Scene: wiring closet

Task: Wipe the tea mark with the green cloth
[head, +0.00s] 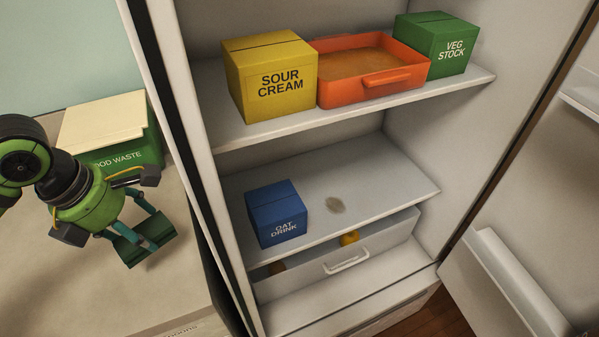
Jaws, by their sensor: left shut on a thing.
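The tea mark (335,205) is a small brownish spot on the fridge's lower shelf (385,190), to the right of the blue oat drink box. The green cloth (146,243) looks like a dark green folded block. My left gripper (140,226) is shut on it over the counter at the left, outside the fridge and apart from the tea mark. I cannot tell whether the cloth touches the counter. My right gripper is not in view.
The oat drink box (276,213) stands left of the mark. Above are a sour cream box (270,80), an orange tray (350,92) and a veg stock box (440,45). A partly open drawer (370,250) sits below. A food waste bin (125,150) stands behind my gripper. The fridge door (520,240) is open at right.

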